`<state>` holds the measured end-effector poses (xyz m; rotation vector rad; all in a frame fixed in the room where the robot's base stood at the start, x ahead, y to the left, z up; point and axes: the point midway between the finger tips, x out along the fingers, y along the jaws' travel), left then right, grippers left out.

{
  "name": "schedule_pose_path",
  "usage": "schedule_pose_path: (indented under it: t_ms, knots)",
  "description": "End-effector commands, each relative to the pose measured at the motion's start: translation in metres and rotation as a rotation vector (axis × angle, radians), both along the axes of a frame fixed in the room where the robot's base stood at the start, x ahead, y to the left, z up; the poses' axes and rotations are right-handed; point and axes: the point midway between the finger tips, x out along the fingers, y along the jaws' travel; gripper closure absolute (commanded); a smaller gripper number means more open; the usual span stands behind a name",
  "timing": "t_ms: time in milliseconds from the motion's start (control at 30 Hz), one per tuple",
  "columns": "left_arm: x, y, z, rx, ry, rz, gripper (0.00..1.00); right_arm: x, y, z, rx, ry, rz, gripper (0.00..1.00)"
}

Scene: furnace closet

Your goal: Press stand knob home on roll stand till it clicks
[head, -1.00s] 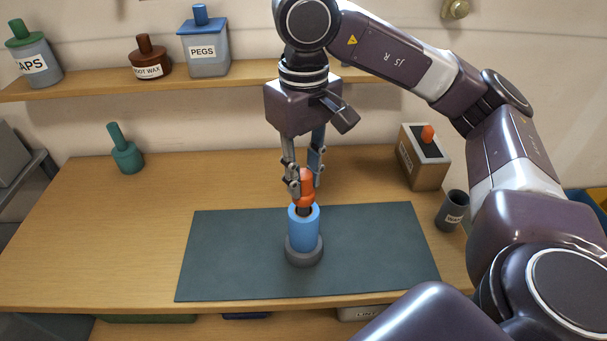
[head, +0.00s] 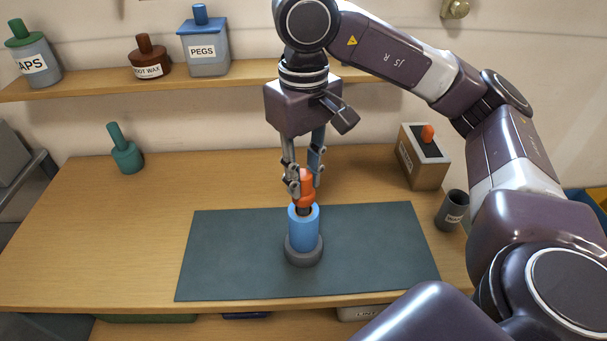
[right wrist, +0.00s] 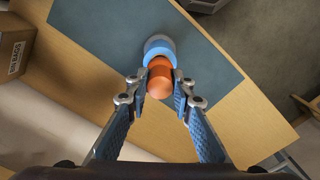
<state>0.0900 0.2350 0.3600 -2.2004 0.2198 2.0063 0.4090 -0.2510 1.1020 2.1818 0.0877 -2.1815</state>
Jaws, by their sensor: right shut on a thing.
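The stand knob (head: 305,190) is orange with a dark lower stem. My right gripper (head: 304,184) is shut on it from above. The roll stand is a blue upright cylinder (head: 304,230) on a round grey base (head: 304,257), standing on the dark mat. The knob is over the top of the blue cylinder, its dark stem showing just above the rim; how deep it sits I cannot tell. In the right wrist view the orange knob (right wrist: 160,80) is between the two fingers, with the blue cylinder (right wrist: 158,47) beyond it. My left gripper is not in view.
The dark mat (head: 380,250) is otherwise clear. A green bottle-shaped thing (head: 126,150) stands at the back left of the bench. A box with an orange knob on top (head: 425,165) and a dark cup (head: 453,210) stand at right. Labelled jars line the shelf (head: 100,82).

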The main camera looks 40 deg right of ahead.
Motion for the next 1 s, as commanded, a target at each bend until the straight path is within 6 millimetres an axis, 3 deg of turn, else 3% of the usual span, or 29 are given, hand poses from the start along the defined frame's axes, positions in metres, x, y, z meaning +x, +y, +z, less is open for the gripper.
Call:
schedule_pose_path:
  t_ms: [500, 533, 700, 1000]
  knots:
    - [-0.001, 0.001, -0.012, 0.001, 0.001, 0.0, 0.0, 0.0, 0.0, -0.014, 0.0, 0.0, 0.0, 1.0]
    - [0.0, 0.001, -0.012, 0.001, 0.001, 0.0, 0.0, 0.0, 0.0, -0.013, 0.0, 0.0, 0.0, 0.77]
    - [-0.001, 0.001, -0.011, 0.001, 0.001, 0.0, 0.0, 0.0, 0.0, -0.013, 0.0, 0.0, 0.0, 0.59]
    - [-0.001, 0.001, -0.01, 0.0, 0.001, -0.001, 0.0, 0.0, 0.0, -0.012, 0.0, 0.0, 0.0, 0.58]
